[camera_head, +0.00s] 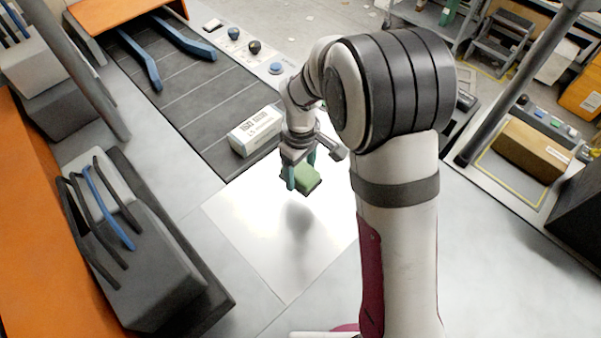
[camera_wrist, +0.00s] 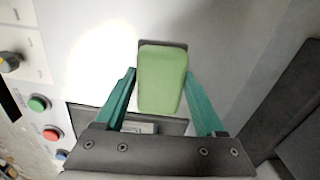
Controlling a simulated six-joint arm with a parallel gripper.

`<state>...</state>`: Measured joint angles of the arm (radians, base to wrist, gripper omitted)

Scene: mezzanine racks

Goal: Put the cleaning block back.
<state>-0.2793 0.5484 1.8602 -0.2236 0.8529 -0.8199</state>
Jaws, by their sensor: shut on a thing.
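The cleaning block is a green block with a dark layer on one face (camera_head: 307,179). My gripper (camera_head: 302,176) with its teal fingers is shut on it and holds it above a bright, shiny plate (camera_head: 245,215). A soft shadow lies on the plate below. In the wrist view the green block (camera_wrist: 162,80) sits between the two teal fingers of my gripper (camera_wrist: 161,92), its dark layer showing at the far end. I cannot tell which place is the block's own.
A white labelled box (camera_head: 255,131) stands on the dark roller bed (camera_head: 185,95) behind. Blue forked bars (camera_head: 140,55) lie farther back. A grey block with dark and blue rods (camera_head: 145,265) stands at left. A cardboard box (camera_head: 532,150) is at right. The plate is clear.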

